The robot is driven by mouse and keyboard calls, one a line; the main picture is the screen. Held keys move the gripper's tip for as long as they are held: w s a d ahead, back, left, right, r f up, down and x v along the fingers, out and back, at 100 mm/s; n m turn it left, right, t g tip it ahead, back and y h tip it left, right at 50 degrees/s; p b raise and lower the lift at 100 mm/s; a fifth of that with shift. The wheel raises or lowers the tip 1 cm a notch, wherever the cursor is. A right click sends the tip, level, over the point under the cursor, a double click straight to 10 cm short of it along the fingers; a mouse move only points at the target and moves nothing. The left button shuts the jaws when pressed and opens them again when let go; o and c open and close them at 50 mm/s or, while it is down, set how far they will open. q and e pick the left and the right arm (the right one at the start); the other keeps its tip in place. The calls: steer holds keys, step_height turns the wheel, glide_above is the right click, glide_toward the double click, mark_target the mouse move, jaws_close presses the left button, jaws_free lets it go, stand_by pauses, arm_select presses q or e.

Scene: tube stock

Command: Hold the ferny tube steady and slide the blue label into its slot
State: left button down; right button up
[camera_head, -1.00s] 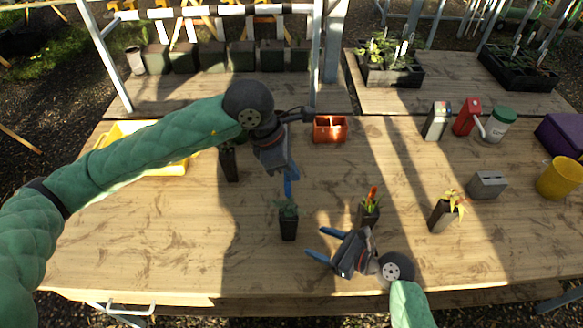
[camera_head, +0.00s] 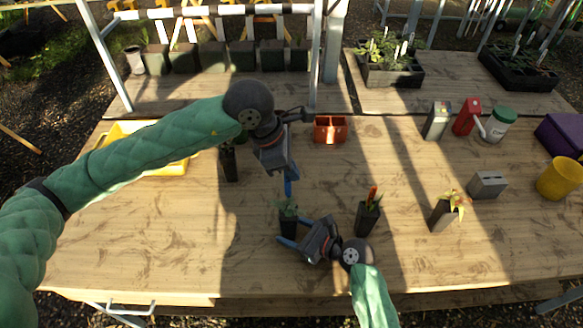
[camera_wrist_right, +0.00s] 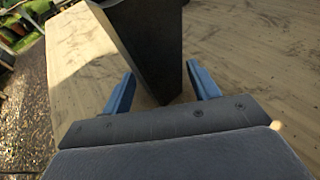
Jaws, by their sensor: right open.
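The ferny tube (camera_head: 288,225), a dark square pot with feathery green leaves, stands upright on the bench in the head view. My right gripper (camera_head: 293,232) is open with its blue fingers at the tube's sides. In the right wrist view the dark tube (camera_wrist_right: 150,45) stands between the two open fingers (camera_wrist_right: 161,75), with a gap visible on the right. My left gripper (camera_head: 289,188) points down just above the ferny leaves. Its blue fingers look close together. I cannot tell a blue label apart from them, nor can I see the slot.
Dark tubes with an orange-red plant (camera_head: 368,218) and a yellow plant (camera_head: 444,214) stand to the right, another (camera_head: 229,165) to the left. A grey block (camera_head: 487,186), yellow cup (camera_head: 560,180) and orange box (camera_head: 330,130) are beyond. The front left of the bench is clear.

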steer(key=shift+w+a, duration=0.1)
steer(key=shift+a, duration=0.05)
steer(key=c, duration=0.4)
steer(key=shift+c, duration=0.2)
stand_by(0.3)
